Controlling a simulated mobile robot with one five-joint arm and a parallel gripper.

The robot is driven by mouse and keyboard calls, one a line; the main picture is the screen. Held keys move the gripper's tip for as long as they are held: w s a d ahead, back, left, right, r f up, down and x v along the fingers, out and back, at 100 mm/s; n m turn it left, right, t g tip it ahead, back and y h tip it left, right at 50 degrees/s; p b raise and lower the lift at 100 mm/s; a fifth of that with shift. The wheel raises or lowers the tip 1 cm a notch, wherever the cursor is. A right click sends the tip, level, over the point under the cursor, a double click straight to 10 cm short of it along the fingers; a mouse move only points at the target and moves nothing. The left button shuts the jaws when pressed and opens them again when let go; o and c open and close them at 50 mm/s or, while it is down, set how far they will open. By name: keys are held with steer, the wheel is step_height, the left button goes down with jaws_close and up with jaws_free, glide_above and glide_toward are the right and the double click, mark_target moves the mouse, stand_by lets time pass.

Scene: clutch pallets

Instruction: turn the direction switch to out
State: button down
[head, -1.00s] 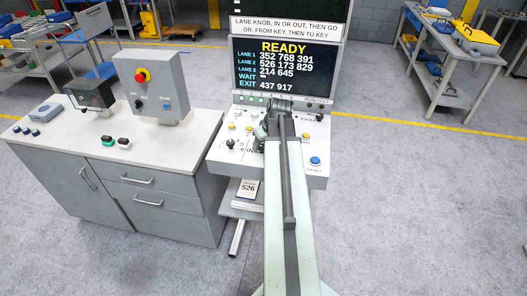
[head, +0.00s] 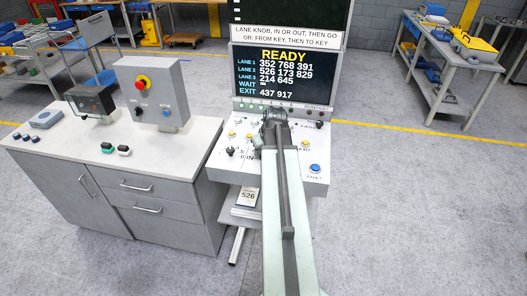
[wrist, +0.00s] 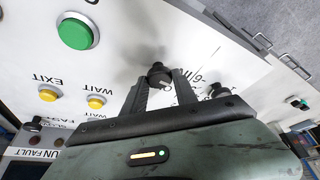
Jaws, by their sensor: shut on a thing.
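The direction switch (wrist: 158,75) is a black knob on the white sloped panel (wrist: 125,50), in the wrist view. My gripper (wrist: 157,80) is shut on it, with one dark finger on each side. The lettering around the knob is partly hidden by the fingers, so I cannot tell which way it points. In the head view my arm hides the knob, and my gripper (head: 264,141) is low over the panel. The letters "IN" show just left of it there. The screen (head: 285,72) reads READY.
A second black knob (wrist: 217,90) is close beside my gripper. A green button (wrist: 78,32), a yellow EXIT button (wrist: 48,92) and a yellow WAIT button (wrist: 96,101) are also close. A grey cabinet (head: 150,205) stands left.

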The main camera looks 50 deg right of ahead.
steer(key=m, duration=0.1)
steer(key=m+h, duration=0.1)
steer(key=m, duration=0.1)
steer(key=m+g, duration=0.1)
steer(key=m, duration=0.1)
steer(key=shift+w+a+h, duration=0.1)
steer(key=shift+a+h, duration=0.15)
steer(key=shift+h, duration=0.05)
steer(key=m+g, duration=0.1)
steer(key=m, duration=0.1)
steer(key=m+h, duration=0.1)
steer(key=m, duration=0.2)
steer(key=shift+w+a+g, duration=0.1)
steer(key=shift+w+g, duration=0.1)
steer(key=shift+g, duration=0.2)
steer(key=shift+m, duration=0.4)
steer(key=c, duration=1)
jaws_free()
steer(key=shift+a, duration=0.1)
